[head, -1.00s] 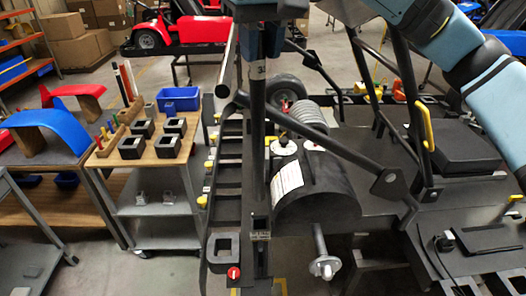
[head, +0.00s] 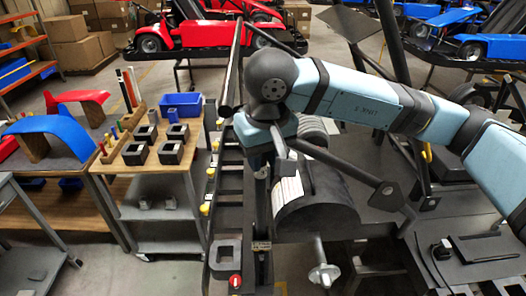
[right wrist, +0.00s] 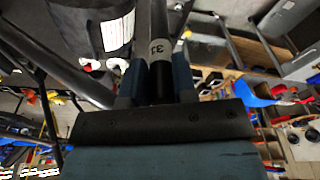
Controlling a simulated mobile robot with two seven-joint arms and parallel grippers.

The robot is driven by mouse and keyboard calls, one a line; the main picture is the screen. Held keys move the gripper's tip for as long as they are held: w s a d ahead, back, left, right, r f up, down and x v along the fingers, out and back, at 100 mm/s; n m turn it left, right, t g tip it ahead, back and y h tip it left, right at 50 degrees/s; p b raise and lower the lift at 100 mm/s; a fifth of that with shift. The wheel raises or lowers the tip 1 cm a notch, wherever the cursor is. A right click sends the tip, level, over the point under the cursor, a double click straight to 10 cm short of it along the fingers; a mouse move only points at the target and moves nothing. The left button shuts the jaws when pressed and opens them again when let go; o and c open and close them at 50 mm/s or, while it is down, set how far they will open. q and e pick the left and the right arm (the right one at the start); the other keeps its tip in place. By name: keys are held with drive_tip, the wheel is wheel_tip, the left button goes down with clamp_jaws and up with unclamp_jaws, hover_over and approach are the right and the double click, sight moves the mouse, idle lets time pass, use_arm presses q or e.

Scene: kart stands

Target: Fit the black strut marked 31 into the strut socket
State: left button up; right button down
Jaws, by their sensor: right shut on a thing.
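My right gripper (right wrist: 158,82) is shut on the black strut marked 31 (right wrist: 159,18). In the right wrist view the strut's white label with 31 shows just beyond the fingers. In the head view my right gripper (head: 263,165) is low over the kart frame, and my wrist hides most of the strut. A short piece of the strut (head: 262,195) shows below, close to upright. Its line runs down to the strut socket (head: 261,247), a dark upright part with a small label. I cannot tell whether the strut's end is inside it. My left gripper is out of view.
A black drum-shaped body with white labels (head: 318,210) and an angled bar (head: 345,167) stand right beside my gripper. The ladder-like frame rail (head: 228,185) is at the left.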

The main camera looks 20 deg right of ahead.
drive_tip(key=shift+f+b, duration=0.15)
drive_tip(key=shift+b, duration=0.2)
drive_tip(key=c, duration=0.9)
unclamp_jaws()
drive_tip(key=shift+r, duration=0.55)
wheel_tip(320, 180, up, 11)
drive_tip(key=s+b, duration=0.2)
drive_tip(key=b, duration=0.1)
